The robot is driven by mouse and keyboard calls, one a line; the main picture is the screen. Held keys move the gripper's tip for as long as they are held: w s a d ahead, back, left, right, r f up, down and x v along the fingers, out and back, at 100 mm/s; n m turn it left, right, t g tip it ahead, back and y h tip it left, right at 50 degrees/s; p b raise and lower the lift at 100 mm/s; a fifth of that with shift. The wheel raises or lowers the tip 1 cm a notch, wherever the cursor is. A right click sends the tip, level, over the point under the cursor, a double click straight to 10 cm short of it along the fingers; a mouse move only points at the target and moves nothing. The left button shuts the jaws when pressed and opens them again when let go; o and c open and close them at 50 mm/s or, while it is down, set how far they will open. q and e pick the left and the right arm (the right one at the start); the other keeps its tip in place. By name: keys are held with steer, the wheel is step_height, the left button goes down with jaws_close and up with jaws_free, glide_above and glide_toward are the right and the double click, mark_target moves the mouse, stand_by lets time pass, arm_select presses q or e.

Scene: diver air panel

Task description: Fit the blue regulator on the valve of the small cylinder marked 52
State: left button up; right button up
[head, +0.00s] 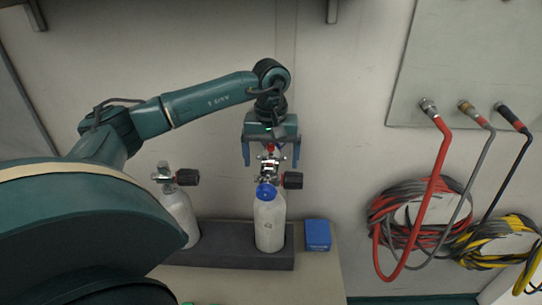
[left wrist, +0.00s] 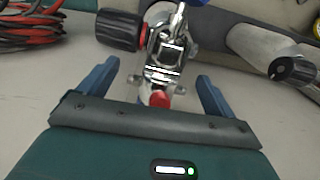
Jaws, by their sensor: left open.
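A small pale cylinder (head: 270,228) stands upright in a dark holder, with a small mark too small to read. At its top is a silver valve assembly with a black knob (head: 292,180). A rounded blue part (head: 266,191), apparently the blue regulator, shows there. A silver clamp (left wrist: 165,62) with a red knob (left wrist: 158,99) sits at the valve; how well it is seated I cannot tell. My left gripper (head: 270,160) is open just behind it. Its blue fingers (left wrist: 156,82) stand either side of the red knob, apart from it. My right gripper is not in view.
A second pale cylinder (head: 183,217) with a black-knobbed valve stands left in the same dark holder (head: 225,257), partly behind my arm. A blue box (head: 318,235) lies right of the holder. Coiled red hoses (head: 400,215) and yellow hoses (head: 495,240) hang at right.

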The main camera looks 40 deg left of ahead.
mark_target(271, 146)
arm_select(q)
steer(key=shift+f, duration=0.1)
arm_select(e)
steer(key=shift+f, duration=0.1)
arm_select(q)
step_height(271, 146, up, 13)
steer(key=shift+f+p, duration=0.1)
steer(key=shift+p, duration=0.35)
steer(key=shift+r, duration=0.25)
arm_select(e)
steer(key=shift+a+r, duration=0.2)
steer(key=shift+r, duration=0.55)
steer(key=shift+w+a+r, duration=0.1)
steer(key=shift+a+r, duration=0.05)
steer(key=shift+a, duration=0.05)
